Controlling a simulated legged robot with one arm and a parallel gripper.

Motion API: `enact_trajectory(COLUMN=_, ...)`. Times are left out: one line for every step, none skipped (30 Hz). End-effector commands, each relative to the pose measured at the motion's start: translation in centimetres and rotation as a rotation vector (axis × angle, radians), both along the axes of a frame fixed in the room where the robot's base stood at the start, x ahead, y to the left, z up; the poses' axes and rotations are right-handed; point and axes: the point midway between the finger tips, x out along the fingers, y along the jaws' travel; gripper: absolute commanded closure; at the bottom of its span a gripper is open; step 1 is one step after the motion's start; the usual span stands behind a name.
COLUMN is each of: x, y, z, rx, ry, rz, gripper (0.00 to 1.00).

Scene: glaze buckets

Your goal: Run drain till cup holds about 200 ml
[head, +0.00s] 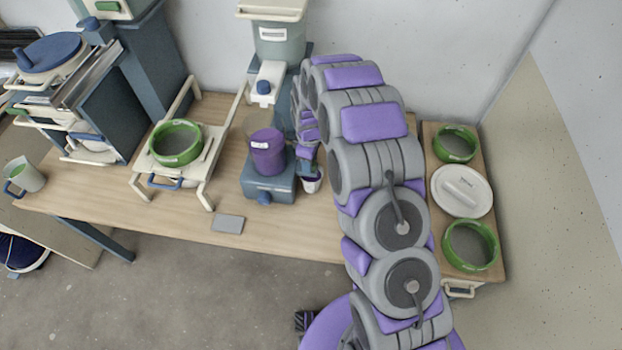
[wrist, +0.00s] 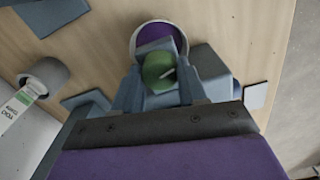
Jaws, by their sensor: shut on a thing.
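A clear container (head: 267,150) of purple liquid stands on a blue base (head: 268,186) on the wooden table. In the wrist view it is probably the round rim with purple inside (wrist: 158,36). A small pale cup (head: 311,183) stands just right of the base, under the end of my arm. Its inside looks dark or purplish; its level is unreadable. In the wrist view my gripper (wrist: 160,86) is shut on a green handle (wrist: 157,70) beside the container. The handle is hidden in the head view, and the outlet and any stream cannot be made out.
A bucket (head: 279,42) with a white tap (head: 266,80) stands behind the container. A green-rimmed sieve (head: 176,143) rests on a white stand to the left. A grey tile (head: 228,224) lies near the front edge. Green rings and a white plate (head: 461,190) are at right.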

Motion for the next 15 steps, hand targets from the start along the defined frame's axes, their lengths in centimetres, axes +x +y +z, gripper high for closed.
enact_trajectory(x=0.3, y=-0.02, z=0.2, rx=0.002, ry=-0.009, rz=-0.035, gripper=0.85)
enact_trajectory(x=0.31, y=-0.01, z=0.19, rx=0.002, ry=-0.009, rz=-0.05, gripper=0.85)
enact_trajectory(x=0.31, y=-0.01, z=0.18, rx=0.002, ry=-0.009, rz=-0.064, gripper=0.85)
enact_trajectory(x=0.3, y=-0.01, z=0.16, rx=0.002, ry=-0.009, rz=-0.07, gripper=0.85)
enact_trajectory(x=0.29, y=-0.01, z=0.15, rx=0.002, ry=-0.009, rz=-0.073, gripper=0.85)
enact_trajectory(x=0.29, y=0.0, z=0.15, rx=0.002, ry=-0.009, rz=-0.074, gripper=0.85)
enact_trajectory(x=0.28, y=0.01, z=0.14, rx=0.002, ry=-0.009, rz=-0.073, gripper=0.85)
enact_trajectory(x=0.27, y=0.01, z=0.14, rx=0.002, ry=-0.008, rz=-0.073, gripper=0.85)
enact_trajectory(x=0.27, y=0.01, z=0.14, rx=0.002, ry=-0.008, rz=-0.072, gripper=0.85)
enact_trajectory(x=0.26, y=0.01, z=0.14, rx=0.002, ry=-0.008, rz=-0.072, gripper=0.85)
enact_trajectory(x=0.26, y=0.01, z=0.14, rx=0.002, ry=-0.008, rz=-0.073, gripper=0.85)
enact_trajectory(x=0.26, y=-0.01, z=0.15, rx=0.001, ry=-0.008, rz=-0.084, gripper=0.85)
enact_trajectory(x=0.25, y=-0.02, z=0.17, rx=0.001, ry=-0.008, rz=-0.1, gripper=0.85)
enact_trajectory(x=0.25, y=-0.03, z=0.18, rx=0.001, ry=-0.008, rz=-0.124, gripper=0.85)
enact_trajectory(x=0.25, y=-0.03, z=0.21, rx=0.002, ry=-0.007, rz=-0.165, gripper=0.85)
